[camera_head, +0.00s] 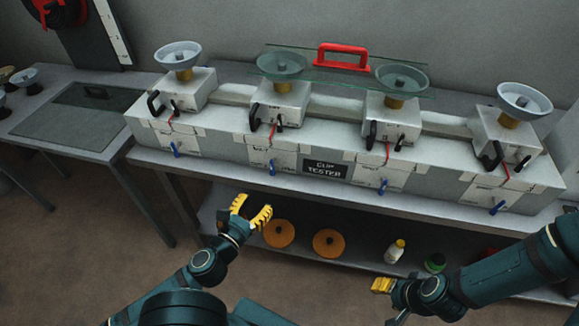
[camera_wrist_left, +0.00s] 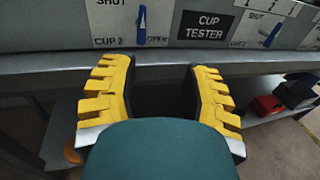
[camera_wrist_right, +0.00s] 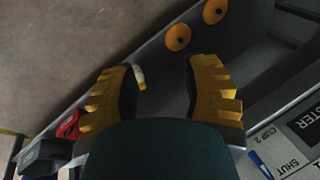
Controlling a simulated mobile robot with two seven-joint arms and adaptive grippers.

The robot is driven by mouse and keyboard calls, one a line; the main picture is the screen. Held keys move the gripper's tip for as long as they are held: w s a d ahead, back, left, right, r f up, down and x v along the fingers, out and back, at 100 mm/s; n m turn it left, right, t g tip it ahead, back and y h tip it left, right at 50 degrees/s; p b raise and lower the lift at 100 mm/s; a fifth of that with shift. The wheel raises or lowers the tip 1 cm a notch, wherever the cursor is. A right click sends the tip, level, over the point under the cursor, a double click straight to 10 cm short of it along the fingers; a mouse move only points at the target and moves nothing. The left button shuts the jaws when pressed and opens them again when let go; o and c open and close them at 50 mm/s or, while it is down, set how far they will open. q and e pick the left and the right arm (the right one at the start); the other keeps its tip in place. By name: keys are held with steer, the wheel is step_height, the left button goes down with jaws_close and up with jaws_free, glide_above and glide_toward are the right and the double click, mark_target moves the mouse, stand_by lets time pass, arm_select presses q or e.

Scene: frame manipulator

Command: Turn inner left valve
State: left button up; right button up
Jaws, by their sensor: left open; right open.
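The inner left valve is a small blue lever (camera_head: 272,167) low on the tester's front, below the second cup stand from the left. My left gripper (camera_head: 252,208) is open and empty, below and in front of the bench edge, apart from the lever. Its yellow fingers (camera_wrist_left: 160,68) are spread below the lever in its wrist view. My right gripper (camera_head: 382,285) is low at the right; its wrist view shows its fingers (camera_wrist_right: 160,68) open and empty.
A black "CUP TESTER" sign (camera_head: 324,169) sits mid-front. Other blue levers, such as the inner right one (camera_head: 383,187), line the front. A glass plate with a red handle (camera_head: 342,56) spans the inner cups. The lower shelf holds orange discs (camera_head: 279,234) and a white bottle (camera_head: 395,251).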

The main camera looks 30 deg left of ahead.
mark_target(272, 166)
arm_select(q)
steer(key=shift+n+y, duration=0.5)
steer(key=shift+y, duration=0.3)
steer(key=w+b, duration=0.2)
steer(key=b, duration=0.1)
steer(key=w+a+b, duration=0.1)
steer(key=w+b, duration=0.2)
steer(key=w+a+b, duration=0.1)
steer(key=w+b, duration=0.1)
steer(key=b, duration=0.1)
steer(key=shift+w+a, duration=0.15)
steer(key=shift+w, duration=0.2)
steer(key=shift+w+r+b, duration=0.15)
steer(key=shift+w+b, duration=0.2)
steer(key=shift+b, duration=0.15)
steer(key=shift+w+a+r+b, duration=0.1)
steer(key=shift+w+b, duration=0.05)
steer(key=shift+w, duration=1.1)
steer(key=shift+w+r+b, duration=0.1)
steer(key=shift+w+b, duration=0.05)
steer(key=shift+w, duration=1.1)
jaws_close()
